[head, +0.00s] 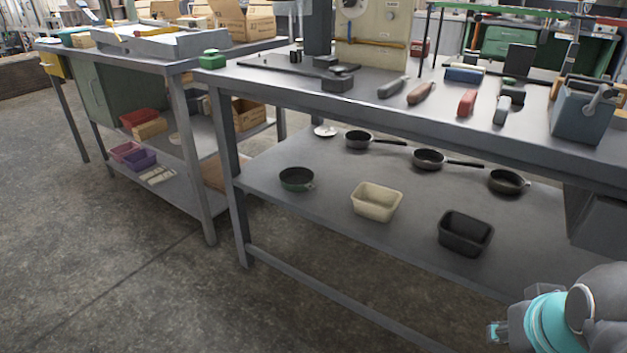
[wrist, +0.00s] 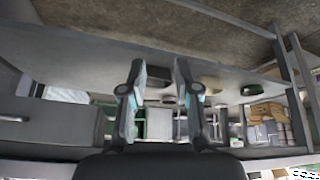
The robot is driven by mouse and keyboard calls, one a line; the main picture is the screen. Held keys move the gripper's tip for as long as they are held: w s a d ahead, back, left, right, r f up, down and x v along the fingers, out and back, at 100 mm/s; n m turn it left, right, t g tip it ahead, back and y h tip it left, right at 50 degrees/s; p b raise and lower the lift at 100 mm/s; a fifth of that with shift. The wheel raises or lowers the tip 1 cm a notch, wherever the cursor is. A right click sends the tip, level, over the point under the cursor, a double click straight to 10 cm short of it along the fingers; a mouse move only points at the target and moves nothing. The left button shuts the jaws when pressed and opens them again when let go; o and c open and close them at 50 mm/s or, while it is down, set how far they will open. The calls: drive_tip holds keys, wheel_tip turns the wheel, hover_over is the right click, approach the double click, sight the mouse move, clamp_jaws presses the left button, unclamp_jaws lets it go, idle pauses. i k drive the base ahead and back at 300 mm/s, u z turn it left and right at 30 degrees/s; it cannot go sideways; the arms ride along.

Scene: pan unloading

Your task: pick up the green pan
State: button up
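The green pan (head: 296,179) is a small, round, dark green pan. It sits upright on the lower shelf (head: 330,215) of the near workbench, towards the left end in the head view. A short grip shows at its right side. My gripper (wrist: 160,84) is open and empty in the wrist view, with a clear gap between its two fingers. In the head view my arm shows at the lower right, well apart from the green pan. A small dark round shape right of the fingers in the wrist view may be the pan, but I cannot tell.
A beige bin (head: 377,201) stands right of the green pan, and a black bin (head: 465,233) farther right. Several dark pans, including one at the back (head: 359,140), stand behind. The bench top (head: 300,88) overhangs the shelf, and a leg (head: 232,195) stands left.

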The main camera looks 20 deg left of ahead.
sight(293, 179)
drive_tip(key=u, duration=0.5)
drive_tip(key=k, duration=1.2)
drive_tip(key=z, duration=0.2)
drive_tip(key=i, duration=0.75)
drive_tip(key=z, duration=0.65)
drive_tip(key=i, duration=0.75)
drive_tip(key=u, duration=0.9)
drive_tip(key=i, duration=0.75)
drive_tip(key=u, duration=0.9)
drive_tip(key=k, duration=1.1)
drive_tip(key=u, duration=0.95)
drive_tip(key=i, duration=0.3)
drive_tip(key=u, duration=0.65)
drive_tip(key=i, duration=1.25)
drive_tip(key=u, duration=0.2)
